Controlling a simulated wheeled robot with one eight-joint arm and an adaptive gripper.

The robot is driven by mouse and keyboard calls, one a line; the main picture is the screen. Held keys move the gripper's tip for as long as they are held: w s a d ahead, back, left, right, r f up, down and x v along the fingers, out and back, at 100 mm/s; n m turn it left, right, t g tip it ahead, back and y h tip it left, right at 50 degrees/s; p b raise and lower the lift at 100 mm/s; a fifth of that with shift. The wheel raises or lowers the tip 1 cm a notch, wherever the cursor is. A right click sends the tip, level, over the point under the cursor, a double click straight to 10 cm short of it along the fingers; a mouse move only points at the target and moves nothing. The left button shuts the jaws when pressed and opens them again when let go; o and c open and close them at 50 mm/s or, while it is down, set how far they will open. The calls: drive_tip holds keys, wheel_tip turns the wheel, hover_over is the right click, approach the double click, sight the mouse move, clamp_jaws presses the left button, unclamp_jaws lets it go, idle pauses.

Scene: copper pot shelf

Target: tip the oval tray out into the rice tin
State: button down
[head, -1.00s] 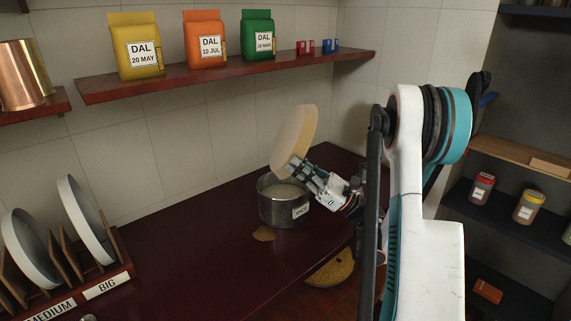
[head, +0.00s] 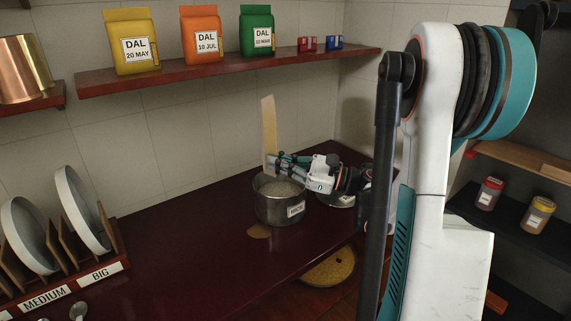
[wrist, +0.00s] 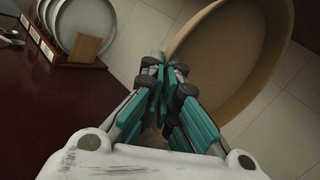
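The oval tray (head: 269,130) is pale tan and stands nearly vertical, almost edge-on in the head view, above the rice tin. In the wrist view its inner face and rim (wrist: 238,60) show at the upper right, and the visible inside looks bare. My gripper (head: 277,162) is shut on the tray's lower rim; its fingers (wrist: 165,78) meet at the rim in the wrist view. The rice tin (head: 275,208) is a round metal pot with a white label, open on top, with pale grains inside. It stands upright on the dark red counter.
A grey disc (head: 338,201) lies right of the tin. A tan patch (head: 259,231) is on the counter in front. A rack (head: 100,274) with white plates stands at left. A shelf (head: 215,72) with dal bags runs above. A round yellow-topped thing (head: 330,267) sits lower down.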

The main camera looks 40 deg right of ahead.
drive_tip(key=w+a+f+n+g+h+p, duration=0.2)
drive_tip(key=w+a+n+g+h+p, duration=0.2)
drive_tip(key=a+g+h+p, duration=0.6)
drive_tip(key=shift+w+a+f+n+h+p, duration=0.35)
drive_tip(key=shift+w+h+p, duration=0.95)
drive_tip(key=shift+p, duration=1.6)
drive_tip(key=shift+s+a+r+h, duration=0.1)
drive_tip(key=shift+s+a+h, duration=0.05)
drive_tip(key=shift+s+h, duration=0.25)
wheel_tip(320, 180, up, 6)
drive_tip(key=p, duration=0.4)
